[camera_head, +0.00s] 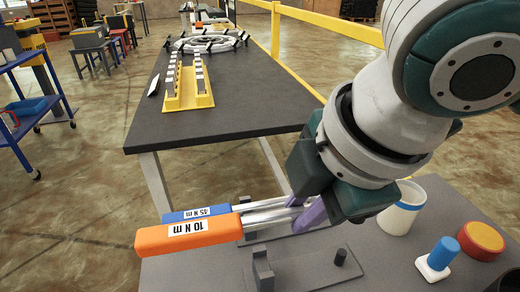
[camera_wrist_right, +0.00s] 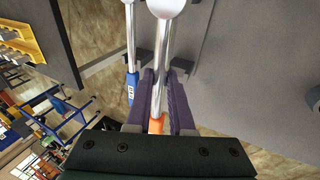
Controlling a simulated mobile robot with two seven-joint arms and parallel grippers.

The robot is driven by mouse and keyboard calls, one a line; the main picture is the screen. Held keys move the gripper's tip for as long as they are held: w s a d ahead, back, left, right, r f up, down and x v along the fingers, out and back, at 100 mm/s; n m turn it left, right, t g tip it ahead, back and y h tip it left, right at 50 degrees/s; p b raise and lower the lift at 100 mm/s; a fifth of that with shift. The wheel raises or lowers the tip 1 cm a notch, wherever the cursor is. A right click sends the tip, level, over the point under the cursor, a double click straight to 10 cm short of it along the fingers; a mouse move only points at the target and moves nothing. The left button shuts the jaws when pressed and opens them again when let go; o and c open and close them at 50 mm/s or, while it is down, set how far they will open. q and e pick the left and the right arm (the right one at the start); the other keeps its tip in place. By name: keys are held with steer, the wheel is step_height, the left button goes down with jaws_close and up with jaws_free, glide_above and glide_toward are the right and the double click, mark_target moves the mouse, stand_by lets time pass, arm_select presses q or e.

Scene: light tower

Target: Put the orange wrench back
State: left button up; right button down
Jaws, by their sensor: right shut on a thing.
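The orange wrench (camera_head: 190,234), labelled 10 N m, has an orange handle and a silver shaft. My right gripper (camera_head: 303,205) is shut on its shaft with purple fingers. The wrench appears held above the grey table, its handle pointing left. In the right wrist view the silver shaft (camera_wrist_right: 160,70) runs between the fingers (camera_wrist_right: 161,92). A blue wrench (camera_head: 196,213), labelled 45 N m, lies just behind it and also shows in the wrist view (camera_wrist_right: 131,86). In front is a dark grey holder (camera_head: 300,270) with a notched post and a peg, bearing no wrench. My left gripper is not in view.
On the grey table (camera_head: 455,205) at right stand a white cup (camera_head: 402,212), a blue-handled white-based item (camera_head: 440,256) and a red-and-yellow button (camera_head: 481,240). A dark table (camera_head: 240,110) behind carries a yellow bolt rack (camera_head: 187,100) and a ring (camera_head: 208,43).

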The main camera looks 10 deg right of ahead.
steer(key=shift+r, duration=0.1)
steer(key=shift+r+p, duration=0.1)
steer(key=shift+p, duration=0.2)
step_height(320, 180, down, 6)
steer(key=b, duration=0.3)
steer(key=shift+f, duration=0.3)
steer(key=shift+p, duration=0.45)
